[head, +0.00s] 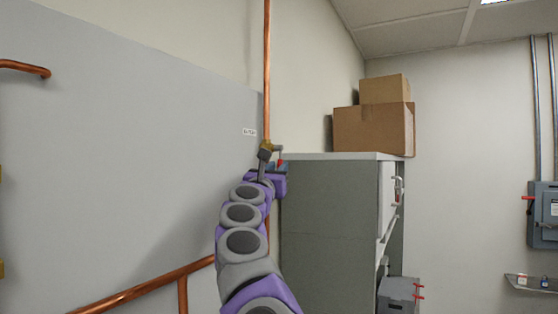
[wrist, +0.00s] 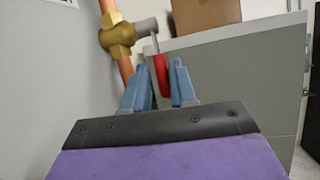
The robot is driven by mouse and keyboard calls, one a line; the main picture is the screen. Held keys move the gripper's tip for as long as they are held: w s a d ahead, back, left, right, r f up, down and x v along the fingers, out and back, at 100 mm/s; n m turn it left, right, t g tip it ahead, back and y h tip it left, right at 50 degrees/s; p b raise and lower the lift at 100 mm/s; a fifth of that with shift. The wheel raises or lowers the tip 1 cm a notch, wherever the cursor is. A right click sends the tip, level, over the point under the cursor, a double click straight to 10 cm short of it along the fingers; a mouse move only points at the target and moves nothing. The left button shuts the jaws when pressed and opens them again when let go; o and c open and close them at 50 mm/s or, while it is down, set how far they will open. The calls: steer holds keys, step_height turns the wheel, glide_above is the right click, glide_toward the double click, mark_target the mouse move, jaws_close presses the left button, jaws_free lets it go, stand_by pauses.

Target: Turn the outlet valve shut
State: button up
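The outlet valve is a brass body (head: 266,147) on a vertical copper pipe, and it also shows in the wrist view (wrist: 118,35). Its grey stem points right, and a thin lever with a red grip (wrist: 161,74) hangs down from it. My gripper (wrist: 160,66) has two blue fingers, held apart. The red grip shows in the gap between them, nearer the right finger. I cannot tell whether either finger touches it. In the head view my gripper (head: 275,167) is just below the valve and partly covers the lever.
A grey cabinet (head: 330,220) stands close on the right, with cardboard boxes (head: 374,130) on top. A grey wall panel (head: 120,150) lies behind on the left. Another copper pipe (head: 140,287) runs low along the wall. A white label (head: 249,132) is beside the valve.

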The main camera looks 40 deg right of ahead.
steer(key=p+x, duration=0.1)
steer(key=x, duration=0.1)
steer(key=shift+w+d+r+p, duration=0.1)
steer(key=shift+d+r+p, duration=0.05)
steer(key=shift+d+p, duration=0.25)
steer(key=shift+w+a+r+p, duration=0.15)
steer(key=shift+w+a+p, duration=0.05)
steer(key=shift+p, duration=0.1)
steer(key=shift+d, duration=0.1)
jaws_close()
